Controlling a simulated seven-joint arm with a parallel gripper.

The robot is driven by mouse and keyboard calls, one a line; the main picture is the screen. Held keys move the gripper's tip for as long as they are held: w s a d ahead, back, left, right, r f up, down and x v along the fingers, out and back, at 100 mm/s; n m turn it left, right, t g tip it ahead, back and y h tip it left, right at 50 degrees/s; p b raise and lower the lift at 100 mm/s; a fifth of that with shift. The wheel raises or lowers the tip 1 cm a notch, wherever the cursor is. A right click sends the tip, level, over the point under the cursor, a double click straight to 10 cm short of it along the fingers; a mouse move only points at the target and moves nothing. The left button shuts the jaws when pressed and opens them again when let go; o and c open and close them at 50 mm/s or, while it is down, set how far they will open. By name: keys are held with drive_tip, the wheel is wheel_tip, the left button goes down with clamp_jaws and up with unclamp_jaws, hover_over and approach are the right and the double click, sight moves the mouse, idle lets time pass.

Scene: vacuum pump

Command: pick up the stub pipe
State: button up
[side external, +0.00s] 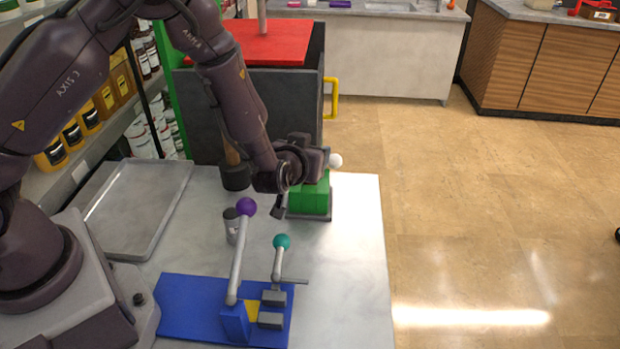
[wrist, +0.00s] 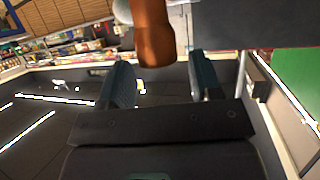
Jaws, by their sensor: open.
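A short grey cylinder, which looks like the stub pipe (side external: 231,226), stands upright on the light worktop in the side external view, just behind the purple-knobbed lever. I cannot make it out in the wrist view. My gripper (wrist: 162,78) is open in the wrist view, with its two fingers apart and nothing held. My wrist is low over the worktop in the side external view, beside the green block and to the right of the grey cylinder. My fingertips are hard to make out there.
A brown-handled, black-headed mallet (side external: 235,177) stands behind the cylinder; its handle (wrist: 152,35) appears beyond my fingers. A blue base (side external: 190,310) carries purple- and teal-knobbed levers in front. A green block (side external: 310,196) is at right, a grey tray (side external: 135,215) at left.

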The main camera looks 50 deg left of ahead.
drive_tip(key=shift+f, duration=0.45)
wheel_tip(320, 180, down, 3)
drive_tip(key=shift+r, duration=0.1)
drive_tip(key=shift+r+x, duration=0.2)
drive_tip(key=shift+x, duration=1.2)
drive_tip(key=c, duration=1.1)
